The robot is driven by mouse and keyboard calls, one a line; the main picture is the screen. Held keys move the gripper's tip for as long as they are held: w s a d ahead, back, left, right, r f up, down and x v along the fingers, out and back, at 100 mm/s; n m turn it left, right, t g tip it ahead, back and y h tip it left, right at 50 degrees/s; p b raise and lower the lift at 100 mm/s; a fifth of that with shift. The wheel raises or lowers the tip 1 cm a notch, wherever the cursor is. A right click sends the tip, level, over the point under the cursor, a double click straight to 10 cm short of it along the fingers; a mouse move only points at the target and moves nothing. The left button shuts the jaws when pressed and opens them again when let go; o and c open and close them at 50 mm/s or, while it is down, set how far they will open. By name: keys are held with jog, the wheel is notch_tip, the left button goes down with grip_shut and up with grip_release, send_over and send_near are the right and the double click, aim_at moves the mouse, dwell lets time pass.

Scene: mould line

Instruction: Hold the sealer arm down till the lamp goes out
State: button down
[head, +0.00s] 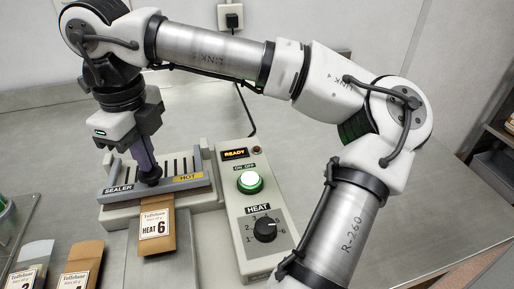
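The sealer (110,217) stands on the steel bench at the left of the head view. Its arm (183,184), a grey bar with a yellow HOT label, lies low across a brown pouch (155,237) marked HEAT 6. My gripper (148,166) points down at the arm, its purple-grey fingers at a black knob (149,179). The fingers overlap in this view, so their gap and grip are hidden. On the control box (233,215), the READY display (235,154) glows orange. The small lamp (257,150) beside it looks dark reddish. The ON/OFF button (249,182) glows whitish green.
The HEAT dial (265,229) is on the control box, near my forearm. More pouches (80,262) lie at the lower left beside a tray edge. A wall socket (231,17) with a plug is behind. The bench (415,218) is clear on the right.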

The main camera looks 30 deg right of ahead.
dwell(0.4)
notch_tip(320, 180, up, 10)
jog(key=p, duration=0.7)
dwell(0.7)
jog(key=shift+f, duration=0.1)
dwell(0.4)
